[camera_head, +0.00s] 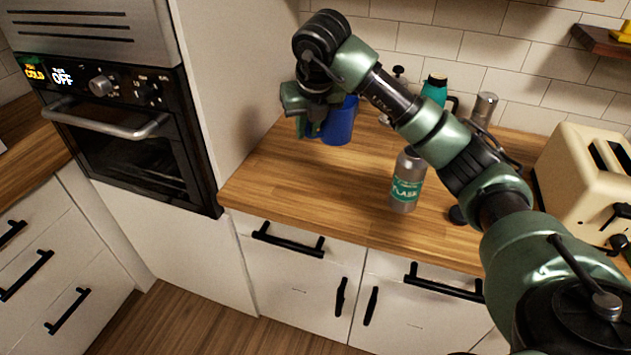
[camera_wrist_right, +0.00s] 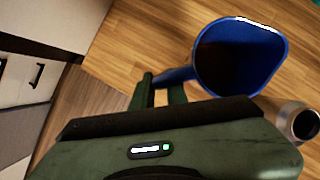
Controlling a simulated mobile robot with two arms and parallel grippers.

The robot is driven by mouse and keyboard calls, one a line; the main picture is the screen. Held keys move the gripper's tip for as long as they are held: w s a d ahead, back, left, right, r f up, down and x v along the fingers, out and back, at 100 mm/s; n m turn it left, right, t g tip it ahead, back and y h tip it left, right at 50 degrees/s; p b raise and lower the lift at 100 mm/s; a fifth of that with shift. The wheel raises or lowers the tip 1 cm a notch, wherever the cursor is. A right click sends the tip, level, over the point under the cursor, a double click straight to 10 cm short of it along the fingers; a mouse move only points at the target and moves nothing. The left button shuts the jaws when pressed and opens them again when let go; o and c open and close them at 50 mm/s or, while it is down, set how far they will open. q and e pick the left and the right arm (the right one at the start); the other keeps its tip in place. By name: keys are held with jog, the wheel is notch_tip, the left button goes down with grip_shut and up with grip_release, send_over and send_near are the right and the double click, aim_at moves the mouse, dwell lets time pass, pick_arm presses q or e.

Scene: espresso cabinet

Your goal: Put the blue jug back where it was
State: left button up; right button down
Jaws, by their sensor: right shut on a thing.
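The blue jug (camera_head: 340,124) is at the back left of the wooden counter, beside the tall white cabinet side. My right gripper (camera_head: 312,128) is at its left side, shut on its handle. In the right wrist view the blue jug (camera_wrist_right: 238,58) shows its open rim and dark inside, with the fingers (camera_wrist_right: 160,92) around the handle. I cannot tell whether the jug's base touches the counter. My left gripper is not in view.
A steel flask (camera_head: 407,182) stands in front of the jug to the right. A teal jug (camera_head: 435,90), a steel canister (camera_head: 484,108) and a cream toaster (camera_head: 585,180) are further right. The counter (camera_head: 290,185) is clear at front left. An oven (camera_head: 120,120) is at left.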

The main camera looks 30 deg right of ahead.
notch_tip(320, 180, down, 16)
jog(key=p, duration=0.3)
jog(key=shift+r, duration=0.15)
jog(key=c, duration=1.4)
grip_release()
jog(key=shift+r, duration=0.15)
jog(key=b+v, duration=0.2)
jog(key=v, duration=1)
